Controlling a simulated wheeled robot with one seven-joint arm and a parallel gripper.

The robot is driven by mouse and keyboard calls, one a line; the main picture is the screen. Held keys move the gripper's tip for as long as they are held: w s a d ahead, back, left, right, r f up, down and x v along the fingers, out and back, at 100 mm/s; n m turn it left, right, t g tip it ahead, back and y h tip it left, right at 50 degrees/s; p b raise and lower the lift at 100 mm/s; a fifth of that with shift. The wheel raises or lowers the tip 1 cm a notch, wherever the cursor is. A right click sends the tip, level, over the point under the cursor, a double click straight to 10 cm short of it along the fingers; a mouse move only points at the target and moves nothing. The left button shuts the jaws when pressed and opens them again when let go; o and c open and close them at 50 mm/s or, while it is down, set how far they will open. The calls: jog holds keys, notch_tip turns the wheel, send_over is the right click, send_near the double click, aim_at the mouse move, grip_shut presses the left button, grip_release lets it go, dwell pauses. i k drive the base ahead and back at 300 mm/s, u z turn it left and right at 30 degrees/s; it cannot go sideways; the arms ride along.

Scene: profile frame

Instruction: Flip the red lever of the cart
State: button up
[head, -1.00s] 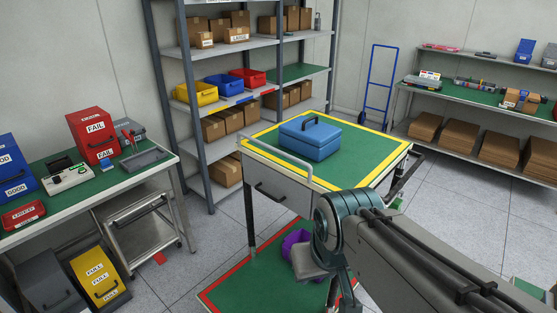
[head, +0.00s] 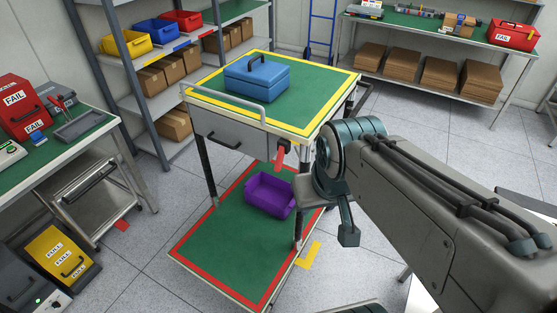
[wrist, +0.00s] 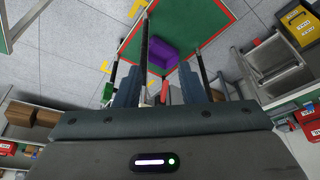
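The cart (head: 225,131) has a green top with a yellow border and a lower green shelf with a red border. Its red lever (head: 279,158) hangs at the front right corner, just under the top, beside the drawer. In the wrist view the red lever (wrist: 165,91) shows as a small upright strip between the fingers. My gripper (wrist: 162,82) is open, its two dark fingers apart, with nothing seen held. I cannot tell how far the lever is from the fingertips. In the head view my arm is right of the lever; the fingers cannot be made out clearly.
A blue toolbox (head: 257,78) sits on the cart top and a purple bin (head: 270,195) on its lower shelf. A workbench (head: 90,140) stands at left, shelving (head: 170,68) behind. Open floor (head: 440,160) lies right of the cart.

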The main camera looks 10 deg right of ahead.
aim_at(280, 160)
jog(key=k, duration=1.35)
jog(key=u, duration=0.45)
jog(key=i, duration=0.55)
jog(key=u, duration=0.55)
jog(key=i, duration=0.6)
jog(key=z, duration=0.75)
jog(key=i, duration=0.7)
jog(key=z, duration=0.8)
